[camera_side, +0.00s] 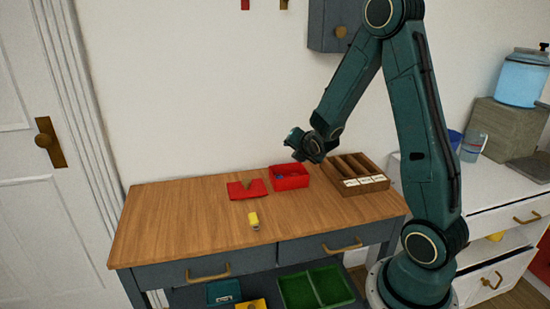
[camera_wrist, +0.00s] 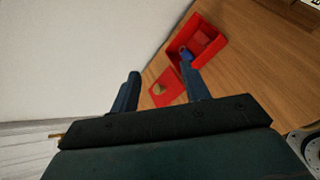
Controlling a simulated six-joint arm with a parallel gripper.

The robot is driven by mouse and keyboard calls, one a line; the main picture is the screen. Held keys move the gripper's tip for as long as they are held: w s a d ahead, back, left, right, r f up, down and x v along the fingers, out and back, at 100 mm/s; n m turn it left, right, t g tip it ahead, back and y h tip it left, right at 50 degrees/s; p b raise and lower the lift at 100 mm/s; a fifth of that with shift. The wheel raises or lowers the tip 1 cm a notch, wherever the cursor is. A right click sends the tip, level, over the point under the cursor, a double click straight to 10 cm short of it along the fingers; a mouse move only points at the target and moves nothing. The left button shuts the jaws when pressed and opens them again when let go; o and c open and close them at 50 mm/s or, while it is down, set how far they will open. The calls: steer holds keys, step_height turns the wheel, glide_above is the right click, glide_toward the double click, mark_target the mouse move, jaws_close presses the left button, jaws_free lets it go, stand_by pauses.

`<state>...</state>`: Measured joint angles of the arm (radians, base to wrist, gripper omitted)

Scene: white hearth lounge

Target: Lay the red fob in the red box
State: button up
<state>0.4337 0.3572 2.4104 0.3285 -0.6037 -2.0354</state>
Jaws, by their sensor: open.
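The open red box (camera_side: 290,178) stands on the wooden desk; it also shows in the wrist view (camera_wrist: 218,50). Inside it in the wrist view lie a small red piece (camera_wrist: 203,37), which may be the red fob, and a small blue piece (camera_wrist: 186,54). No other red fob can be made out on the desk. My gripper (camera_side: 293,140) is above the box and near the wall in the side view. In the wrist view its two fingers (camera_wrist: 161,68) are apart with nothing held between them.
A flat red piece (camera_side: 238,190) with a small tan item (camera_side: 246,183) on it lies left of the box. A yellow fob-like piece (camera_side: 253,220) lies nearer the desk's front. A wooden divided tray (camera_side: 375,187) stands right of the box. The desk's left side is clear.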

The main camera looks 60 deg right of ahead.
steer(key=s+a+r+m+y, duration=0.2)
steer(key=s+a+r+m, duration=0.1)
steer(key=a+r+m, duration=0.3)
steer(key=s+a+r+m+y, duration=0.25)
steer(key=a+m, duration=0.25)
steer(key=a, duration=0.4)
steer(key=s+a+r+m+g+y, duration=0.1)
steer(key=s+a+r+m, duration=0.1)
steer(key=s+a+m, duration=0.2)
steer(key=s+a+r+m+g+y, duration=0.2)
steer(key=s+a, duration=0.5)
steer(key=s, duration=0.4)
steer(key=shift+s+r+m, duration=0.15)
steer(key=shift+r+m, duration=0.2)
steer(key=shift+m, duration=0.55)
